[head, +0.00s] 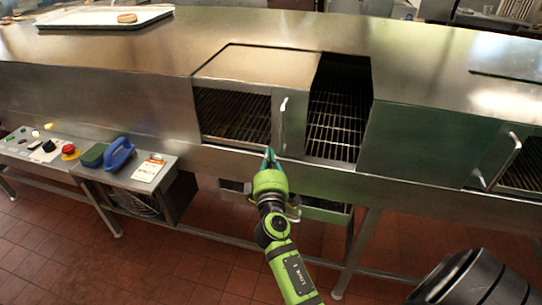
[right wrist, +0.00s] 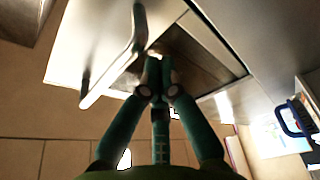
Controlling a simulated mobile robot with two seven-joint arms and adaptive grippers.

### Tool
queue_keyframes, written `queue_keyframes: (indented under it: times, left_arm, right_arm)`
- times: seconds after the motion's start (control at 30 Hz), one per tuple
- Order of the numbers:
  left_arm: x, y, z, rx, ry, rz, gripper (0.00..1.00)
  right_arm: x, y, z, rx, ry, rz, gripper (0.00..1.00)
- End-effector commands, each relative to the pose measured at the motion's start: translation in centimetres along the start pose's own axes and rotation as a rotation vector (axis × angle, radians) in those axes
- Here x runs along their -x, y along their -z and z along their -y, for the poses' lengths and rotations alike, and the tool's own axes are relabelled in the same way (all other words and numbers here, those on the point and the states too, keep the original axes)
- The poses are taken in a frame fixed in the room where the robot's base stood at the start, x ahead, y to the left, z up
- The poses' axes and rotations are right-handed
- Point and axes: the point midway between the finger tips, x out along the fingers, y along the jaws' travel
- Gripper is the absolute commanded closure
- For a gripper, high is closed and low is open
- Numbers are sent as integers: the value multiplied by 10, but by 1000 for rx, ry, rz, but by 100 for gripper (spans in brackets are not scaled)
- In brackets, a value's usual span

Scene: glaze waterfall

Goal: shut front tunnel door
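My right gripper (head: 270,156) is just below the door's lower edge, left of the handle in the head view. In the right wrist view its fingertips (right wrist: 158,69) are together with nothing seen between them. There the handle (right wrist: 118,60) is to the left of the fingers and apart from them. My left gripper is not in view.
A steel tunnel body (head: 430,145) spans the view, with another handle (head: 500,161) at the far right. A white tray (head: 80,20) lies on top. At left, a blue-handled tool (head: 118,154) sits on a side shelf by a control panel (head: 35,147) with a red button.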

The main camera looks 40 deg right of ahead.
Motion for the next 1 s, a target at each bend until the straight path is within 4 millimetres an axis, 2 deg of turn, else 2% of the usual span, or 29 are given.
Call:
queue_keyframes:
  times: [0.1, 0.2, 0.37, 0.7, 0.9, 1.0]
  left_arm:
    - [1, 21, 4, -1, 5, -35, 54]
    - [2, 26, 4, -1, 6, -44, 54]
    - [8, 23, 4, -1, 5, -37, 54]
    - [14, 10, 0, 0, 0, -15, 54]
    - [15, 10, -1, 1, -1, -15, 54]
    - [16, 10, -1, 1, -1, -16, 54]
  right_arm:
    - [0, -2, -1, 1, 0, 1, 100]
    - [3, -9, -3, 2, 1, 1, 100]
    - [11, -38, -12, 6, 0, 4, 100]
    - [35, -116, -35, 6, -1, 5, 100]
    - [44, -146, -43, 4, -2, 4, 100]
    - [47, -154, -45, 3, -1, 3, 100]
